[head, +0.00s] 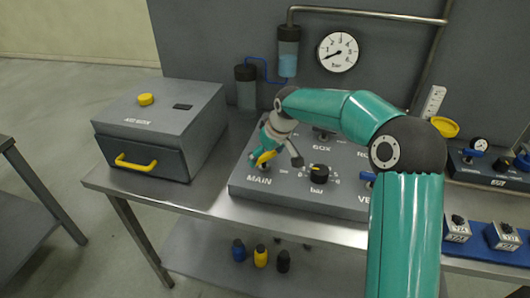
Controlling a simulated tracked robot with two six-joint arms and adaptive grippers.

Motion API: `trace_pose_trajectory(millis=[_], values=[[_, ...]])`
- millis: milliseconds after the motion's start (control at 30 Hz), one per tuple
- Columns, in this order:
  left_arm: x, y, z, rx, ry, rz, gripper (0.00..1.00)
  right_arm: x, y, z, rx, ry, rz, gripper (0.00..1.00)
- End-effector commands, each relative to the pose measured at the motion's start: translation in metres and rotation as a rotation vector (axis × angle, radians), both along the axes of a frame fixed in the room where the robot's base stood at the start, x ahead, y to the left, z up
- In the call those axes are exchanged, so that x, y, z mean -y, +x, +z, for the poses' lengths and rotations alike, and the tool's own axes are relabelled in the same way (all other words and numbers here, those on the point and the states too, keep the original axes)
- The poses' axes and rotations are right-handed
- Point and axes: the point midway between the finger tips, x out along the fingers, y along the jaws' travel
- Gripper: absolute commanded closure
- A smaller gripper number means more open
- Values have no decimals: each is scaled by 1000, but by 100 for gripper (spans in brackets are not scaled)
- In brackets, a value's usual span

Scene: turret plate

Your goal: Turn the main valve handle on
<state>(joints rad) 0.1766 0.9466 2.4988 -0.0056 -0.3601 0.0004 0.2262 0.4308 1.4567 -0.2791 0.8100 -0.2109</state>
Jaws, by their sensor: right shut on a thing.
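The main valve handle (264,158) is yellow and sits above the word MAIN on the grey sloped panel (290,196). My right gripper (272,158) reaches down to it from the upper right and is shut on it. The gripper's fingers hide part of the handle, so its exact angle is hard to tell. My left gripper is out of view.
A black bar knob (319,172) sits just right of the gripper. A grey box (165,130) with a yellow drawer handle stands at the left. A gauge (338,52) and pipe (370,14) are behind. Bare bench (215,180) lies left of the panel.

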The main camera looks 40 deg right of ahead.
Motion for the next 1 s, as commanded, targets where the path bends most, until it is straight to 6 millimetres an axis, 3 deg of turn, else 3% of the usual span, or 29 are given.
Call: trace_pose_trajectory(millis=[500, 1000], values=[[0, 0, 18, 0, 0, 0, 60, 6, 3, 2, 4, -1, 458, 46], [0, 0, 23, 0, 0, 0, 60, 7, 4, 2, 4, -6, 655, 46]])
